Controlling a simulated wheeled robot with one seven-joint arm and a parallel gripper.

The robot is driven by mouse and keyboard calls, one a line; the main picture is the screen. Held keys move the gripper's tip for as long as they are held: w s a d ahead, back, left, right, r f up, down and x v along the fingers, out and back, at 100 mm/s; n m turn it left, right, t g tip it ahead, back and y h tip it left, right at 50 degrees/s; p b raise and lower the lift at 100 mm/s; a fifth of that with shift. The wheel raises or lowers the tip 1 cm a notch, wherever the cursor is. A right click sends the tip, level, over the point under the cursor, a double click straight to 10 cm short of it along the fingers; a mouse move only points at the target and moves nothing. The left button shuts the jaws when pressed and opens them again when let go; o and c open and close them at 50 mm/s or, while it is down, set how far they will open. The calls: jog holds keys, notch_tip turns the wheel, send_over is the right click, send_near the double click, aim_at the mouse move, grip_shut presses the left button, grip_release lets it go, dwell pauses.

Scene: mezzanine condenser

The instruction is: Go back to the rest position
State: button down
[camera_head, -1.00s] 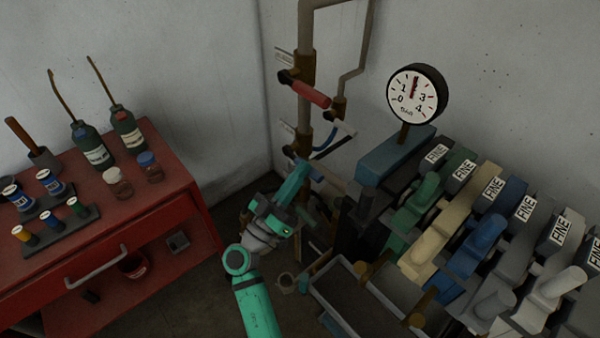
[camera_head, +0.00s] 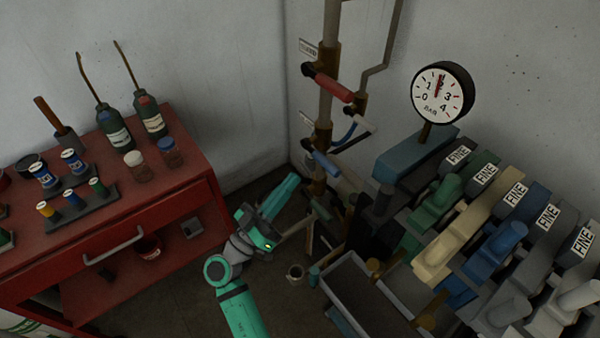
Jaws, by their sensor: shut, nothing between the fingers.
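My teal arm rises from the bottom of the head view. It ends in my gripper (camera_head: 290,182), a narrow teal end beyond a dark wrist part with a small green light. The gripper is shut and empty, and its fingertips are hard to make out. It points up and right over the dark floor. A gap separates it from the blue-handled valve (camera_head: 325,163) on the wall pipe. A red-handled valve (camera_head: 333,88) sits higher on the same pipe.
A red cabinet (camera_head: 150,217) with bottles, jars and small spools stands at left. At right are a round gauge (camera_head: 441,95), a row of levers labelled FINE (camera_head: 500,240) and a grey trough (camera_head: 355,290). Open floor (camera_head: 185,285) lies between cabinet and arm.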

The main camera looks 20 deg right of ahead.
jog(key=shift+s+a+f, duration=0.1)
jog(key=shift+a+f, duration=0.05)
jog(key=shift+a, duration=0.15)
jog(key=shift+f, duration=0.15)
jog(key=s+a+f+n+t+y, duration=0.25)
jog(key=f+n+y, duration=0.3)
jog(key=f, duration=0.45)
jog(key=s+a+f+n+t+y, duration=0.1)
jog(key=s+f+n+t+y, duration=0.4)
jog(key=f, duration=0.6)
jog(key=s+a+f+n+g+y, duration=0.1)
jog(key=s+a+f+g+y, duration=0.1)
jog(key=s+a+f+y, duration=0.3)
jog(key=s+a+y, duration=0.6)
jog(key=s+a, duration=0.1)
jog(key=s, duration=0.5)
jog(key=s+r+m+t, duration=0.1)
jog(key=s+r, duration=0.7)
jog(key=r, duration=0.1)
jog(key=shift+a+r+y, duration=0.15)
jog(key=shift+a+y, duration=0.15)
jog(key=shift+y, duration=0.15)
